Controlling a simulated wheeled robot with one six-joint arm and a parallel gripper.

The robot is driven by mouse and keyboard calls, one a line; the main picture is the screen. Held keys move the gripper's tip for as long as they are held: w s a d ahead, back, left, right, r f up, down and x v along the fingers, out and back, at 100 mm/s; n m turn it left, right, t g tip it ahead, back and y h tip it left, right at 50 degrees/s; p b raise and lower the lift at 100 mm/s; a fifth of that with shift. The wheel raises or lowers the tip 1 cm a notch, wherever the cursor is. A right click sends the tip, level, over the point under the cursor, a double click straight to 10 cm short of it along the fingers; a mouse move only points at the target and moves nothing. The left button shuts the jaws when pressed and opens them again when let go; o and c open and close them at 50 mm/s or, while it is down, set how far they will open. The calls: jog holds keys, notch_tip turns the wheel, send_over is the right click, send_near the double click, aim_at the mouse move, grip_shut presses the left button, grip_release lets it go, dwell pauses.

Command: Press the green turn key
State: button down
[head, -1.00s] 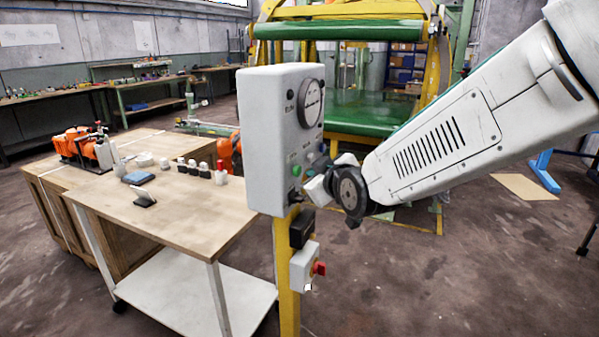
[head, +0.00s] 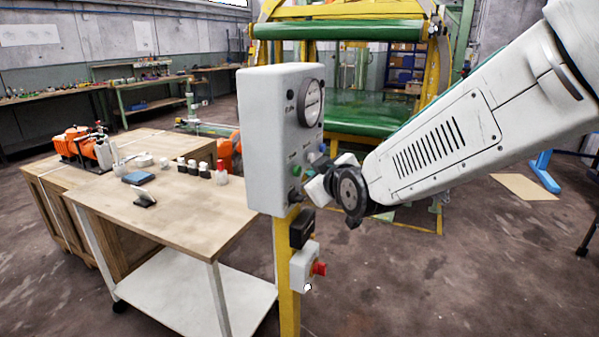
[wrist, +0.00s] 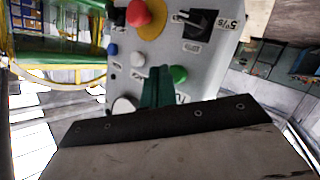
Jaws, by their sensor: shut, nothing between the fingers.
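The green turn key (wrist: 178,74) is a round green knob on the face of the light grey control box (head: 267,140). In the head view the green key (head: 296,171) sits low on the box's side facing my arm. My gripper (wrist: 157,75) is shut and empty, its dark green fingers pointing at the panel. In the wrist view the fingertips are just left of the green key and overlap its edge. I cannot tell whether they touch it. In the head view my gripper's white body (head: 318,189) is close to the panel, and the fingertips are hard to make out.
Near the key on the panel are a red mushroom button (wrist: 138,12), a black switch (wrist: 200,22), a blue button (wrist: 112,48) and a white button (wrist: 137,59). The box stands on a yellow post (head: 288,300) beside a wooden-topped table (head: 170,210).

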jog(key=shift+a, duration=0.15)
dwell(0.3)
jog(key=shift+w+a, duration=0.15)
jog(key=shift+a, duration=0.1)
jog(key=shift+w+a, duration=0.15)
jog(key=shift+a, duration=0.3)
dwell(0.7)
jog(key=shift+d, duration=0.1)
jog(key=shift+s+d, duration=0.3)
jog(key=shift+d, duration=0.45)
jog(key=d, duration=0.1)
jog(key=s+d, duration=0.1)
jog(key=d, duration=0.2)
jog(key=shift+s+d, duration=0.35)
